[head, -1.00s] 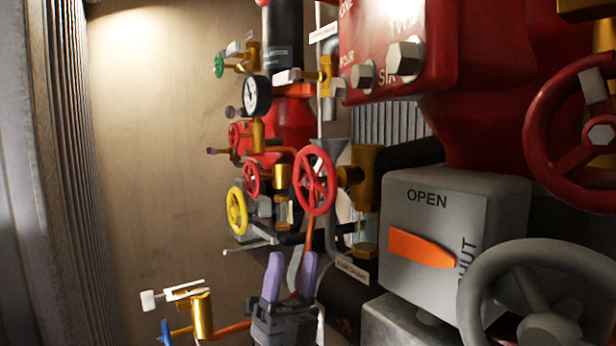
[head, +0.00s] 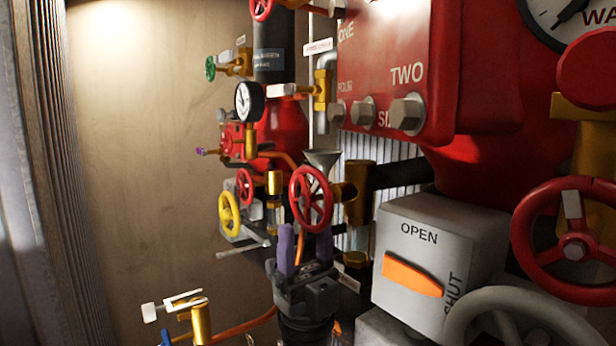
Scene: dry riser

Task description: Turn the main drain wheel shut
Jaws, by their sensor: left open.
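A red spoked handwheel (head: 311,199) stands on a brass valve (head: 357,190) in the middle of the head view. I cannot read a label that names it as the main drain wheel. My left gripper (head: 305,242) is just below this wheel in the picture, its two purple fingers pointing up and apart. It is open, with nothing seen between the fingers. Its fingertips come close to the wheel's lower rim in the picture; I cannot tell whether they touch. My right gripper is not in view.
A grey box with an orange OPEN/SHUT pointer (head: 412,277) and a grey handwheel (head: 525,312) crowd the right. Another red wheel (head: 575,245) is at far right. A yellow wheel (head: 229,213) and a gauge (head: 249,101) are left. The wall (head: 140,150) at left is bare.

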